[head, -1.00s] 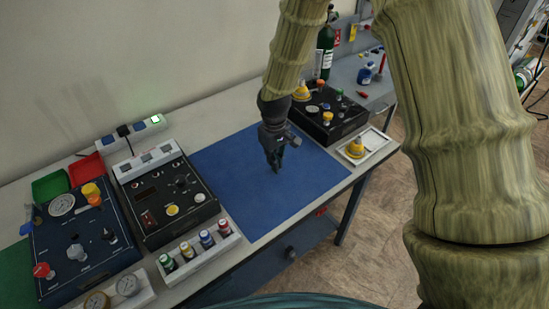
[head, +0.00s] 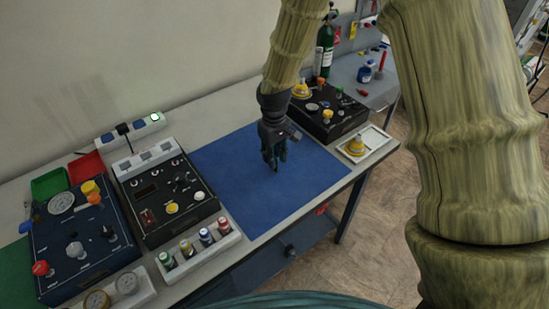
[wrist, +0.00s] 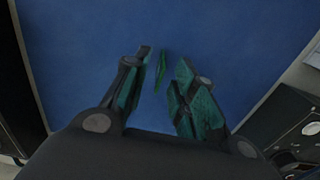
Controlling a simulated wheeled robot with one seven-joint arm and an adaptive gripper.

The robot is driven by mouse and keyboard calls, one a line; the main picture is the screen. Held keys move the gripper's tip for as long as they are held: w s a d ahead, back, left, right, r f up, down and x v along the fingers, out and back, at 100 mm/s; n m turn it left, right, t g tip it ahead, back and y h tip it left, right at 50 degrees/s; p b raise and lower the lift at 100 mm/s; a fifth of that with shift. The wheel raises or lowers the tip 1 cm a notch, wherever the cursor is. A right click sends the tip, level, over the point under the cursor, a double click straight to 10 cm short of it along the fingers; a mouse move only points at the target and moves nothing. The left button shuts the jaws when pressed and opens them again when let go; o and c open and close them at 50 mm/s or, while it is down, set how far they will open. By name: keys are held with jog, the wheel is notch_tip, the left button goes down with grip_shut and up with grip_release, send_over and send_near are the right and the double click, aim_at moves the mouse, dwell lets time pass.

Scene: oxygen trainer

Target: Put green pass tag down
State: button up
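The green pass tag (wrist: 161,66) shows in the wrist view as a thin green sliver over the blue mat (wrist: 235,40), between and just past my fingertips. Blue shows on both sides of it, so neither finger appears to touch it. I cannot tell whether it lies flat on the mat or stands on edge. My gripper (wrist: 164,80) is open, with green-coloured pads on its fingers. In the head view my gripper (head: 275,163) points down over the middle of the blue mat (head: 310,175); I cannot make out the tag there.
A black control box (head: 165,200) and a rack of small bottles (head: 200,245) stand left of the mat. Another black box (head: 328,115) stands at its back right. A white tray (head: 381,141) with a yellow-topped item is at the right. The mat around my gripper is clear.

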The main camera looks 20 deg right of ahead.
notch_tip(320, 180, up, 11)
jog(key=b, duration=0.2)
dwell(0.4)
dwell(0.3)
